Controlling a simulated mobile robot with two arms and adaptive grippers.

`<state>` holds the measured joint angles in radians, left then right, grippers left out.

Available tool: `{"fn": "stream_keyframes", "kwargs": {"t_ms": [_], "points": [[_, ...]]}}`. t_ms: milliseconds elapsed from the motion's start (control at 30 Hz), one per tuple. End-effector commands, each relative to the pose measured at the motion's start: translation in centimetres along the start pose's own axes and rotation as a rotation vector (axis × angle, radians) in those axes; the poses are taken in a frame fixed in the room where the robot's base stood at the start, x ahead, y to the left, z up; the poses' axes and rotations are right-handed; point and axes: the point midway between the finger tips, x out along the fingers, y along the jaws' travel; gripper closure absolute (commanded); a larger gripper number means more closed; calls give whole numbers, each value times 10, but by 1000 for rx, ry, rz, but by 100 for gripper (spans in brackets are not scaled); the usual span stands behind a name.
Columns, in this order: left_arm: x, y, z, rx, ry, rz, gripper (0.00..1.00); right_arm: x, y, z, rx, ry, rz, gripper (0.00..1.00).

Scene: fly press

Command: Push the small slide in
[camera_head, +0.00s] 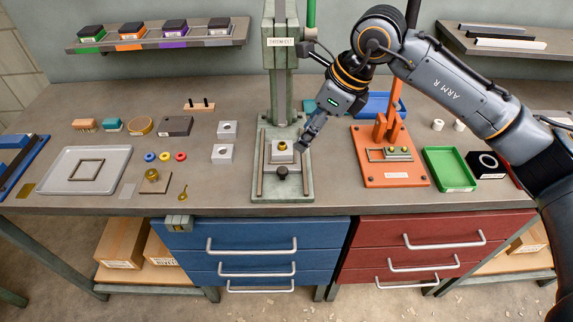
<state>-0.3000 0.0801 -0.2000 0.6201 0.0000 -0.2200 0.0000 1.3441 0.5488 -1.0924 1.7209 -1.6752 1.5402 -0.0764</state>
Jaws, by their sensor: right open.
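The green fly press (280,95) stands at the middle of the bench. A small pale slide (281,171) with a dark round knob at its front lies between two dark rails on the press base (300,191). A small metal block with a brass-coloured piece (282,147) sits at the rear of the slide area. My right gripper (304,146) reaches down from the right and is open. Its fingertips are just right of the block; I cannot tell whether they touch it. My left gripper is not in view.
An orange toggle fixture (382,170) stands right of the press, with a green tray (449,169) beyond it. Two metal blocks (223,153) and a grey tray (70,186) lie to the left. The bench strip in front of the press is narrow.

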Motion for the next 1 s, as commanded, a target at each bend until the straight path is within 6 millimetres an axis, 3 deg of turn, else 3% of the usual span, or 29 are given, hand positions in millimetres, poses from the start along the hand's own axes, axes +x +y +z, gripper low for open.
{"fn": "stream_keyframes", "kwargs": {"t_ms": [167, 700, 1000], "points": [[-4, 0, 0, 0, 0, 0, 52, 10, -4, -4, 2, 25, -13, 51], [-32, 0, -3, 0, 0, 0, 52, 113, -4, -5, 1, 20, -10, 51], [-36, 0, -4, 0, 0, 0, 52, 136, -5, -6, 1, 18, -12, 51]]}}
